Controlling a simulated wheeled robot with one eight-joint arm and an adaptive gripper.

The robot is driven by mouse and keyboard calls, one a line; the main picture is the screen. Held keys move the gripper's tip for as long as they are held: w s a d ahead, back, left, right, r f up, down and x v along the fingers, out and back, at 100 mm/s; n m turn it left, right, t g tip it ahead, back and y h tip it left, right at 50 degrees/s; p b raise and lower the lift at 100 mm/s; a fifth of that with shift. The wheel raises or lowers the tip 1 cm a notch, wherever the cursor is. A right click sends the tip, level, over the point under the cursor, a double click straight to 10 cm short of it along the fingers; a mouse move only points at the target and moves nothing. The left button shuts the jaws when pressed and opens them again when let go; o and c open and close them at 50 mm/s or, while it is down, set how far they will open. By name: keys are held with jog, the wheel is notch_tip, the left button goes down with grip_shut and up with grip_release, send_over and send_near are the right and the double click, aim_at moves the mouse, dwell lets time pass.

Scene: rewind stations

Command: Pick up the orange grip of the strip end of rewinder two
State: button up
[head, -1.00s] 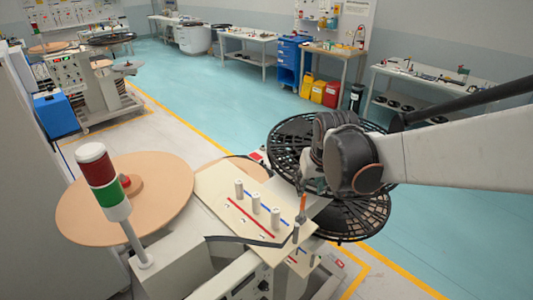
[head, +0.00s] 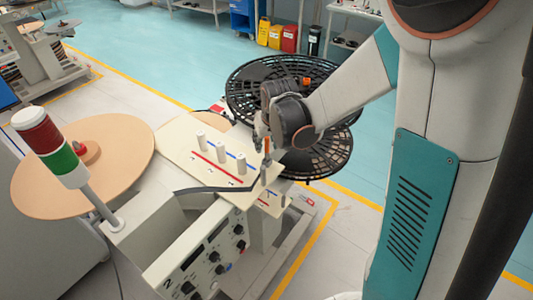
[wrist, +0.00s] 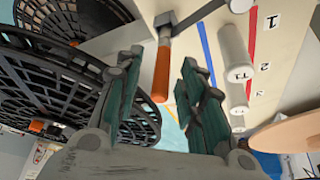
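An orange grip (wrist: 162,74) on a grey rod hangs from a clamp-like grey part at the plate's edge. In the head view the orange grip (head: 267,146) stands near the right corner of the cream plate (head: 176,150) of the station marked 2. My gripper (wrist: 163,88) is open; its two green-padded fingers lie either side of the grip's lower end in the wrist picture. I cannot tell the depth between them, and no contact shows. In the head view my gripper (head: 260,135) is right beside the grip. A dark strip (head: 210,190) runs along the plate's front edge.
White posts (head: 209,149) stand on the plate. Black slotted reels (head: 240,92) lie behind my gripper, with a small orange piece (head: 306,81) on one. A signal lamp (head: 48,143) and a tan disc (head: 125,160) are at left. Open floor (head: 150,60) lies behind.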

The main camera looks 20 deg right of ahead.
jog(key=shift+x, duration=1.45)
jog(key=shift+r, duration=0.1)
grip_shut()
notch_tip(320, 180, up, 28)
jog(key=s+a+p, duration=0.1)
jog(key=p, duration=1.4)
jog(key=shift+s+a+r, duration=0.25)
jog(key=shift+s+a, duration=0.1)
jog(key=shift+s, duration=0.05)
